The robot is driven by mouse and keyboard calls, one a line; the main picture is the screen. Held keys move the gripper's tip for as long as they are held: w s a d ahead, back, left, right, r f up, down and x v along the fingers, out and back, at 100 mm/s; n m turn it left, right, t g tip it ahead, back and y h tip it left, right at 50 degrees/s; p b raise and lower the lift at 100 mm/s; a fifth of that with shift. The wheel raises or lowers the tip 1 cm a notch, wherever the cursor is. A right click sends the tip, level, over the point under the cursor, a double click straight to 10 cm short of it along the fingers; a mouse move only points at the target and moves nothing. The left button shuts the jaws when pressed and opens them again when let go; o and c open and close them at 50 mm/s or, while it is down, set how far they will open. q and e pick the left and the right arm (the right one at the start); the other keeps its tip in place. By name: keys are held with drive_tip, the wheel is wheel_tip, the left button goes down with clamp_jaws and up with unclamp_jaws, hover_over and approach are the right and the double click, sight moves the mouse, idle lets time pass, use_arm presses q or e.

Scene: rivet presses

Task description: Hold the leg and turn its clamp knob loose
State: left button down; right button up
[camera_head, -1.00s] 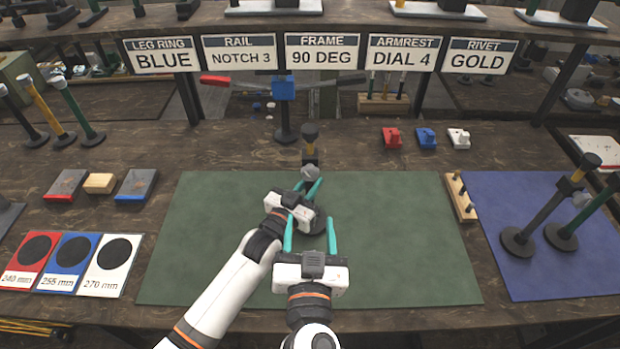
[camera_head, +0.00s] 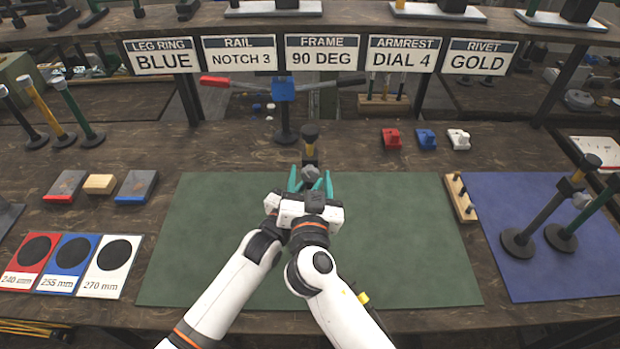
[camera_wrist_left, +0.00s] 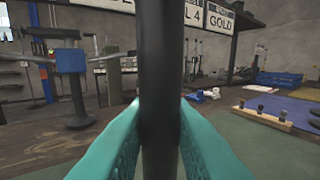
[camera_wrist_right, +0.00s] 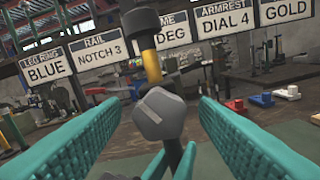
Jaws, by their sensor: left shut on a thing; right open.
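The leg stands upright near the middle of the green mat, with a black and yellow top (camera_head: 310,140) and a grey clamp knob (camera_head: 310,173) facing me. My left gripper (camera_wrist_left: 157,130) is shut on the black leg tube (camera_wrist_left: 158,60), below the knob; in the head view my right gripper mostly covers it. My right gripper (camera_head: 309,184) is open at the knob. In the right wrist view the faceted knob (camera_wrist_right: 159,114) sits between and just beyond its two teal fingers, with no clear contact. The leg's base is hidden behind my arms.
The green mat (camera_head: 400,240) is clear at both sides. A blue-headed stand (camera_head: 284,90) is behind the leg.

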drive_tip(key=shift+w, duration=0.1)
drive_tip(key=c, duration=1)
drive_tip(key=shift+n, duration=0.4)
drive_tip(key=n, duration=0.5)
drive_tip(key=shift+n, duration=0.3)
drive_tip(key=n, duration=0.5)
drive_tip(key=shift+n, duration=0.4)
drive_tip(key=shift+a, duration=0.1)
drive_tip(key=o, duration=1)
